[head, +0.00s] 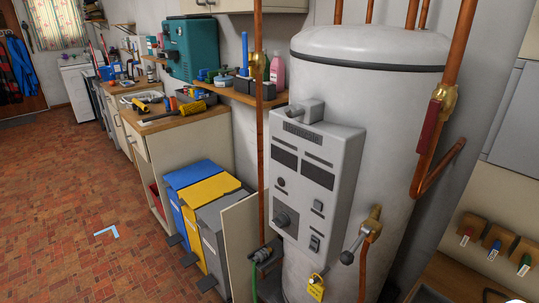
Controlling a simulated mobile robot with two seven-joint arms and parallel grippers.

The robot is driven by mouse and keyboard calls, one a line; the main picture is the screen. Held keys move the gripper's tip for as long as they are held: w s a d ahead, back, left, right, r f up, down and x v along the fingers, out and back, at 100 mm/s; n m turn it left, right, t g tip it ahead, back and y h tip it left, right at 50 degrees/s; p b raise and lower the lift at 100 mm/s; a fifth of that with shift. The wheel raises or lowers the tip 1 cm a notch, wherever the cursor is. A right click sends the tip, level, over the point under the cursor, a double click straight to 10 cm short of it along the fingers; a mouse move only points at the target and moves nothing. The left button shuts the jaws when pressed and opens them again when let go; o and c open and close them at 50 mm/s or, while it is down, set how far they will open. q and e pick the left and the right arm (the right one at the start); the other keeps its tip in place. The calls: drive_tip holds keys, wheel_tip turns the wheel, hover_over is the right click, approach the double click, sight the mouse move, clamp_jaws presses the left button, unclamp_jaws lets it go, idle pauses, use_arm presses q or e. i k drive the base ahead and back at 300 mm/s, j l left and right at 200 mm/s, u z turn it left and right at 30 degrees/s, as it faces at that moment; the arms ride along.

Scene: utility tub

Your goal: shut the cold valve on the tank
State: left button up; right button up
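The tank (400,130) is a tall white cylinder at the right, with a grey control box (318,185) on its front. A brass valve with a red handle (432,125) is on the copper pipe at its upper right; the handle lies along the pipe. A lower brass valve (372,224) has a metal lever (354,245) ending in a dark knob, slanting down left. I cannot tell which valve is cold. Neither gripper is in view.
Blue, yellow and grey bins (205,215) stand left of the tank, beside a wooden-topped cabinet (175,115). A grey fitting with a green hose (264,256) is low by the left pipe. Coloured tags (494,245) hang at the right. The brick floor (70,200) at left is clear.

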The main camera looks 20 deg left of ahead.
sight(247, 63)
drive_tip(key=i+j+z, duration=0.1)
drive_tip(key=j, duration=0.35)
drive_tip(key=i+j, duration=0.2)
drive_tip(key=j, duration=0.25)
drive_tip(key=i+j+z, duration=0.15)
drive_tip(key=j, duration=0.3)
drive_tip(key=i+j+z, duration=0.1)
drive_tip(key=j, duration=0.85)
drive_tip(key=i+z, duration=0.05)
drive_tip(key=i, duration=0.05)
